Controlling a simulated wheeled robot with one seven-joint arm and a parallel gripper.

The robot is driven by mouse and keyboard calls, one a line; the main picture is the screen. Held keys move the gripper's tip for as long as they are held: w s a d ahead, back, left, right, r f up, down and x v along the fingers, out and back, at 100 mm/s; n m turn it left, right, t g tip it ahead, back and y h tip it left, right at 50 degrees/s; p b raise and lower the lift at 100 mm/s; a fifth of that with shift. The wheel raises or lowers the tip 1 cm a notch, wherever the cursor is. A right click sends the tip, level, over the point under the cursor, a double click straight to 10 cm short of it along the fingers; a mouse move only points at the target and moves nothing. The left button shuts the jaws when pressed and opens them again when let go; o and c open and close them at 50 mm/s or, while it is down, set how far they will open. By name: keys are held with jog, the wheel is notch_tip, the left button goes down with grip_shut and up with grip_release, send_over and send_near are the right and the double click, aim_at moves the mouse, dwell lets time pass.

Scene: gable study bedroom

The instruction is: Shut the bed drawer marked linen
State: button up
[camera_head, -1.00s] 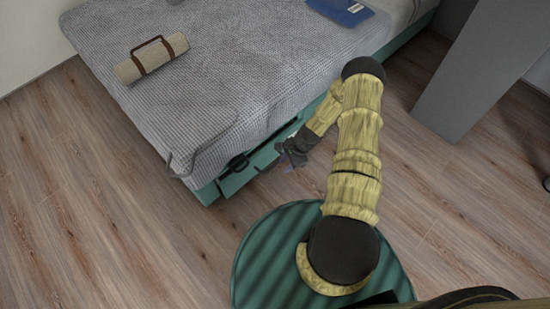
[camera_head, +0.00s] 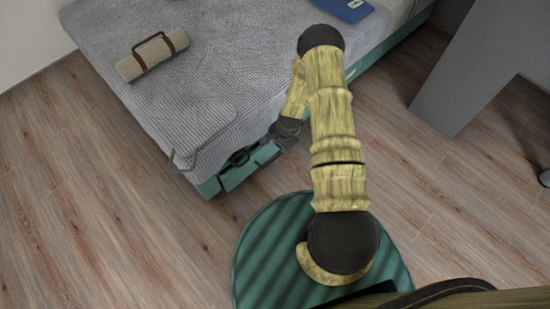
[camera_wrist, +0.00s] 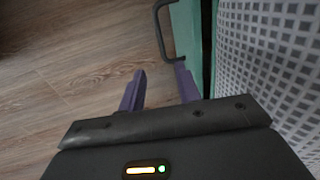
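The green bed drawer (camera_head: 234,178) is low in the bed's side, near the foot end, with a dark handle (camera_head: 238,158). Its front (camera_wrist: 191,40) and black bar handle (camera_wrist: 160,28) also show in the wrist view, close beside the bed cover. I cannot read any marking on it, and my gripper hides part of its front. I cannot tell how far it stands out. My gripper (camera_head: 272,148) is at the drawer's right part. In the wrist view its two purple fingers (camera_wrist: 160,88) are apart with nothing between them; the right finger is at the drawer front, by the handle's near end.
A grey cover (camera_head: 215,75) hangs over the bed's edge. A rolled beige mat (camera_head: 152,56) with brown straps and a blue item (camera_head: 345,9) lie on the bed. A grey panel (camera_head: 465,85) stands on the right. The wooden floor (camera_head: 110,210) at left is clear.

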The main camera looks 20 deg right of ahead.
aim_at(274, 159)
jog(key=w+f+b, duration=0.1)
jog(key=f, duration=0.4)
jog(key=a+f+b, duration=0.1)
jog(key=f+b, duration=0.1)
jog(key=f, duration=0.2)
jog(key=w+f+b, duration=0.1)
jog(key=f+b, duration=0.1)
jog(key=f, duration=0.3)
jog(key=shift+w+a+f, duration=0.15)
jog(key=shift+w+f, duration=0.15)
grip_shut()
